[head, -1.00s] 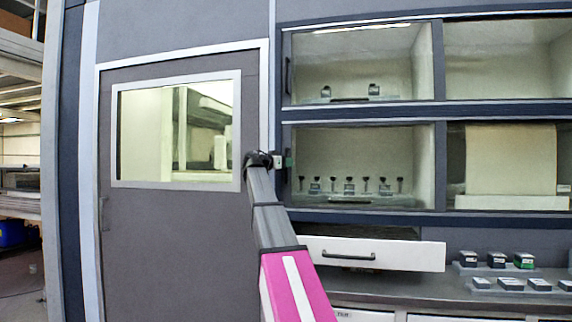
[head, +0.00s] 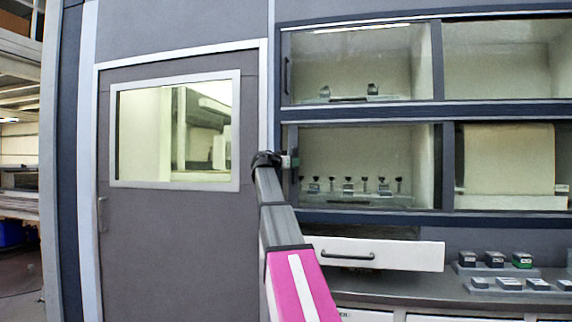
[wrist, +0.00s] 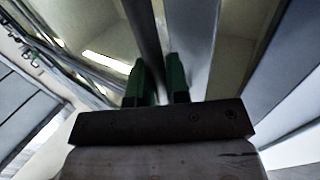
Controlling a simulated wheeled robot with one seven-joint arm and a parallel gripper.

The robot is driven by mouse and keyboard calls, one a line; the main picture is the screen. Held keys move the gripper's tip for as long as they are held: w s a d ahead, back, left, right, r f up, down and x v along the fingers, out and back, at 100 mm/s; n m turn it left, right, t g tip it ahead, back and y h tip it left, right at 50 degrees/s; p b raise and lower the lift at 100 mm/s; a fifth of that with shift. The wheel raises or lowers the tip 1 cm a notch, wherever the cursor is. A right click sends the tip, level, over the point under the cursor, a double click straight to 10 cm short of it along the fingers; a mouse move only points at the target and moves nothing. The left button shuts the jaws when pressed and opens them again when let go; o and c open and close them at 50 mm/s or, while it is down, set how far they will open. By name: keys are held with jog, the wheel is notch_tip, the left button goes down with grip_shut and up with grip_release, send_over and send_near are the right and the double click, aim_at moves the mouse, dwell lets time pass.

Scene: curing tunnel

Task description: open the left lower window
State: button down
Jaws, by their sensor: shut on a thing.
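The left lower window (head: 350,155) is a glass pane in a dark frame in the head view, with small dark tools visible behind it. My gripper (head: 290,162) is at the window's left edge, about mid-height. In the wrist view, my gripper's two green fingers (wrist: 158,82) stand on either side of a narrow upright dark bar (wrist: 146,35), the window's handle, and are shut on it. The exact finger contact is too dark to see. The window stands slightly slid to the right, with a narrow strip at its left edge.
The right lower window (head: 510,160) is beside it, and the upper windows (head: 355,65) are above. A white drawer (head: 375,253) sticks out below, near my arm. A grey door (head: 170,235) with a pane stands to the left. Small blocks (head: 495,260) sit on the counter at right.

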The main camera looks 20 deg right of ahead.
send_near(436, 162)
jog(key=x, duration=0.5)
jog(key=shift+s, duration=0.1)
jog(key=c, duration=1.1)
grip_release()
jog(key=shift+a, duration=0.1)
jog(key=v, duration=1)
jog(key=shift+s+a+f, duration=0.1)
jog(key=shift+s+a, duration=0.05)
jog(key=shift+a, duration=0.15)
